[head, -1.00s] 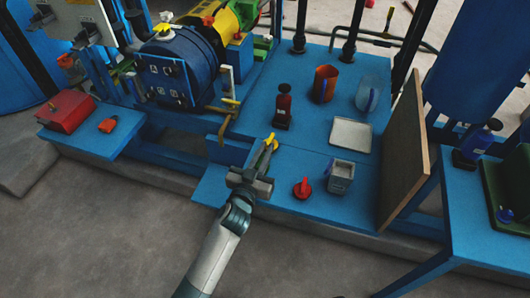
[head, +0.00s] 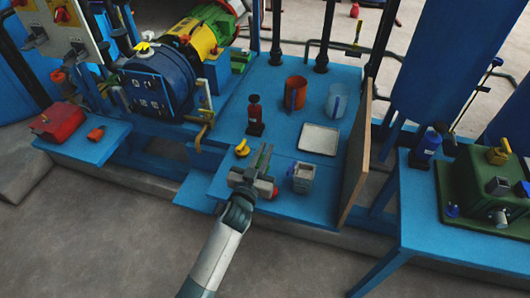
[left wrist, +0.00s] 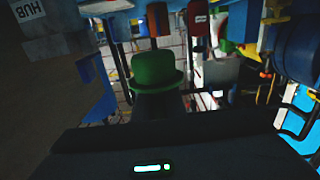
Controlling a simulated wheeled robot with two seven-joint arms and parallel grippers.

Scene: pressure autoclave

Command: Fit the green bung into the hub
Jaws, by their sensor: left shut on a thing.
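My left gripper (head: 265,156) is shut on the green bung (left wrist: 158,70), which shows between its fingers in the left wrist view. In the head view the bung is mostly hidden by the fingers. The grey hub (head: 303,178), a small open-topped box, stands on the blue table just to the right of the gripper. A grey block labelled "HUB" (left wrist: 50,14) shows at the upper left of the left wrist view. The bung is held apart from it. My right gripper is not in view.
A yellow bung-like piece (head: 242,147) stands left of the gripper, and a red one (head: 275,192) is partly hidden behind it. A brown board (head: 355,160) edges the right.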

